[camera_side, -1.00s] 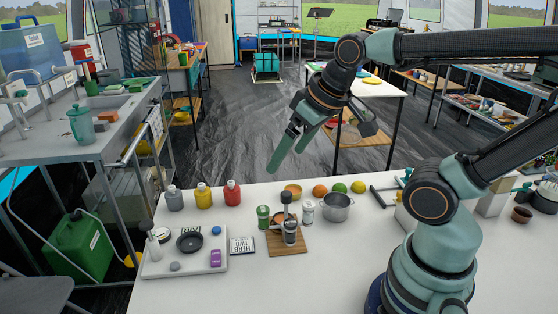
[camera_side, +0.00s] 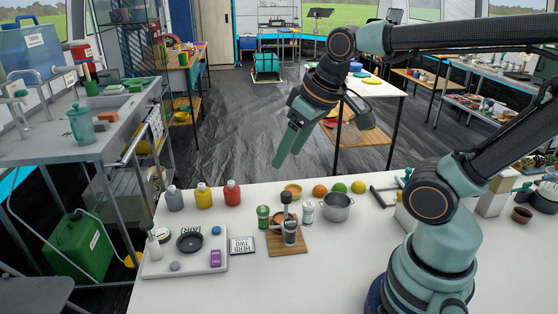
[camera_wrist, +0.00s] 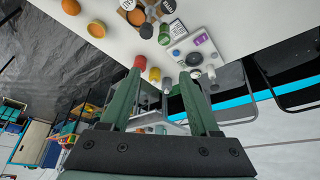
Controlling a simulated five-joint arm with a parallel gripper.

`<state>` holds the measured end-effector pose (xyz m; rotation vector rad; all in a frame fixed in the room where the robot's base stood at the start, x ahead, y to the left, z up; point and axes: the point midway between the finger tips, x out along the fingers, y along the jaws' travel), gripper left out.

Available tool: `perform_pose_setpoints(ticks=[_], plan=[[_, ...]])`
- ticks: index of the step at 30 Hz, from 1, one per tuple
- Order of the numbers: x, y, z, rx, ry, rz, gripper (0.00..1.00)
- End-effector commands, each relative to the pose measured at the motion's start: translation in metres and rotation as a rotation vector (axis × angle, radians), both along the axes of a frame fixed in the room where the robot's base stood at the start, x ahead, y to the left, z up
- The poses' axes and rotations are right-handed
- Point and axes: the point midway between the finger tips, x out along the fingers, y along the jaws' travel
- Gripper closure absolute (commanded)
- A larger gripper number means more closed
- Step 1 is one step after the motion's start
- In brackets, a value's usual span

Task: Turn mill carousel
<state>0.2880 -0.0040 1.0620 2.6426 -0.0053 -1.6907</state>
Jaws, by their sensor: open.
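The mill carousel seems to be the cluster on a small wooden board (camera_side: 278,245) on the white table. It has a brown disc (camera_side: 284,217), a dark-topped metal mill (camera_side: 290,233) at the front, a green can (camera_side: 263,217) at its left and a pale shaker (camera_side: 308,211) at its right. I cannot tell how these are joined. My gripper (camera_side: 289,158) is open and empty, hanging above and behind the cluster, touching nothing. In the wrist view, part of the board (camera_wrist: 124,17) shows at the top, beyond the open fingers (camera_wrist: 160,80).
Grey, yellow and red bottles (camera_side: 232,193) stand at the back left. A white tray (camera_side: 160,262) with a black pan lies left, beside a herb card (camera_side: 242,246). A bowl, an orange, fruits and a metal pot (camera_side: 338,207) stand right. The front table is clear.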

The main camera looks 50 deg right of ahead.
Motion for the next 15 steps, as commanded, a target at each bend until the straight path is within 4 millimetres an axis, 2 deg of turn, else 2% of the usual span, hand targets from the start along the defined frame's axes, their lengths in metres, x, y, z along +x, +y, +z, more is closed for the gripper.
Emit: perform_pose_setpoints(ticks=[9, 15], plan=[[0.020, -0.021, 0.000, -0.004, 0.307, -0.005, 0.38], [0.028, -0.029, -0.002, 0.004, 0.416, -0.002, 0.38]])
